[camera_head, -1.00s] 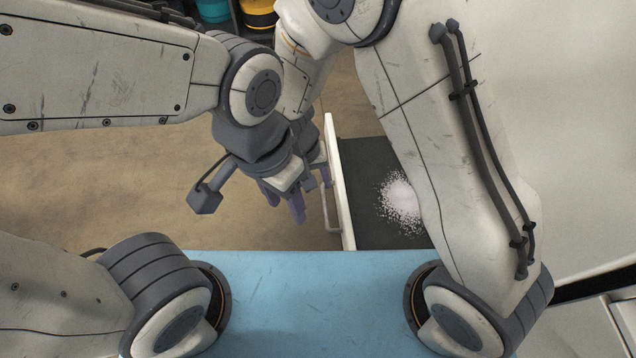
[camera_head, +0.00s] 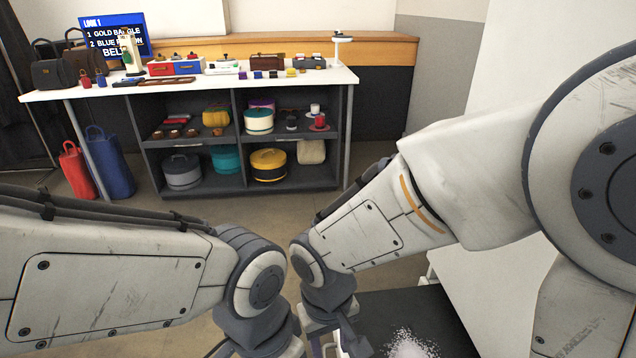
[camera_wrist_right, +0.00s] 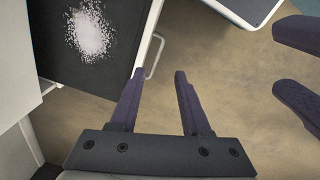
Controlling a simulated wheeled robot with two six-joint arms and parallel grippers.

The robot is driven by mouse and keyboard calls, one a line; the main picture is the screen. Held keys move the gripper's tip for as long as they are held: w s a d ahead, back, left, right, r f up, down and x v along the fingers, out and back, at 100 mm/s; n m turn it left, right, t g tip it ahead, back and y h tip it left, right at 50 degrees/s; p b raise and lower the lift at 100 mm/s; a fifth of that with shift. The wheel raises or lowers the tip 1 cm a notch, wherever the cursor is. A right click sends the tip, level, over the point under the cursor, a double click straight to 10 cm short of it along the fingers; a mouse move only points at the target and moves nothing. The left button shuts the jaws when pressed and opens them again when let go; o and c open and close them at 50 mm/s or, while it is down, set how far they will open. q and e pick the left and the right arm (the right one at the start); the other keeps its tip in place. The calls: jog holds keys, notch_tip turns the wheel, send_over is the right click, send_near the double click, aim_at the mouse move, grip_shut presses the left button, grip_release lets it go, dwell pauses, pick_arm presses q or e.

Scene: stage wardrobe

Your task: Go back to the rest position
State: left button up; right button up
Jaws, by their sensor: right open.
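In the wrist view my right gripper (camera_wrist_right: 160,74) has its two dark fingers apart with only floor between them, so it is open and empty. Two more dark fingers, of my left gripper (camera_wrist_right: 284,62), reach in from the right edge with a clear gap between them and nothing visible in it. In the head view both my wrists come together at the bottom middle. The left fingertips are below the picture there, and the right hand is only partly in view.
A white-topped counter (camera_head: 215,80) with bags, boxes and shelves stands at the back. Red (camera_head: 76,170) and blue (camera_head: 108,160) bags stand on the floor left.

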jog(key=s+d+r+n+y, duration=0.2)
jog(key=s+d+r+n, duration=0.1)
jog(key=s+r, duration=0.4)
notch_tip(320, 180, up, 35)
jog(key=s+p, duration=0.1)
jog(key=p, duration=3.5)
jog(key=shift+a+p, duration=0.15)
jog(key=shift+p, duration=0.15)
